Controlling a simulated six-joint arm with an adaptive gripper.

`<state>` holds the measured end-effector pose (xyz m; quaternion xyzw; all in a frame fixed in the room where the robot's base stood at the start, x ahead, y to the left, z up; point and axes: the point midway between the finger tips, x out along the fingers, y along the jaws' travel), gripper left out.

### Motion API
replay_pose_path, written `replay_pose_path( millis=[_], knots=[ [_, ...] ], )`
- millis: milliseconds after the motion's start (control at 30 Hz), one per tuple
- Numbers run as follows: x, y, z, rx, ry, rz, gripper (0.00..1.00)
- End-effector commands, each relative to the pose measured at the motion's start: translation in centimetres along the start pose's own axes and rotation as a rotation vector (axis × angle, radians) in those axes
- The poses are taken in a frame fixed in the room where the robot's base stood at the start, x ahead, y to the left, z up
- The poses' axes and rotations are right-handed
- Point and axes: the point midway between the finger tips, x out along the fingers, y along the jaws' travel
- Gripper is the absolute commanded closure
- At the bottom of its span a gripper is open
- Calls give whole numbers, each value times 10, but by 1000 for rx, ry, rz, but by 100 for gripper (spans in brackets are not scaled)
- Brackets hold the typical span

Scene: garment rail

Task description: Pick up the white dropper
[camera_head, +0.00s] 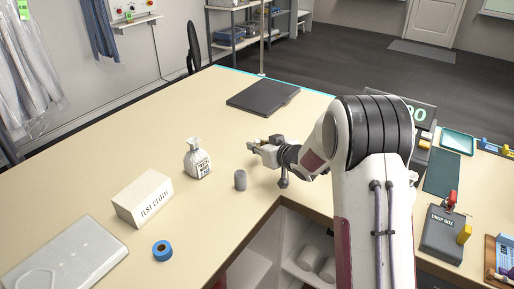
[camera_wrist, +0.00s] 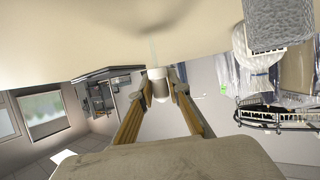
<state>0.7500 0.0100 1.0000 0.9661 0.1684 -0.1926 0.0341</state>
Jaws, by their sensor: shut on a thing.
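My gripper (camera_head: 258,147) is low over the beige table, past the grey cylinder as the head view shows it. In the wrist view, my two fingers (camera_wrist: 160,84) are shut on a small white-capped thing (camera_wrist: 159,74), which I take to be the white dropper. In the head view the dropper is too small and too covered by the fingers to make out. I cannot tell whether its tip touches the table.
A grey cylinder (camera_head: 240,180) and a white labelled bag (camera_head: 198,162) stand left of my gripper. A cloth box (camera_head: 143,198), blue tape roll (camera_head: 162,250) and pale flat case (camera_head: 66,262) are farther left. A dark flat board (camera_head: 262,97) lies behind. Table between is clear.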

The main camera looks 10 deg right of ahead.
Motion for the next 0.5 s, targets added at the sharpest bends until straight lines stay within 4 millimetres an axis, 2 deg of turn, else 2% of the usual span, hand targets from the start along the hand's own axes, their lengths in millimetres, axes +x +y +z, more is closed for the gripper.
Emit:
replay_pose_path(
  millis=[500],
  knots=[
    [-26,0,-64,-2,4,1,92]
  ],
)
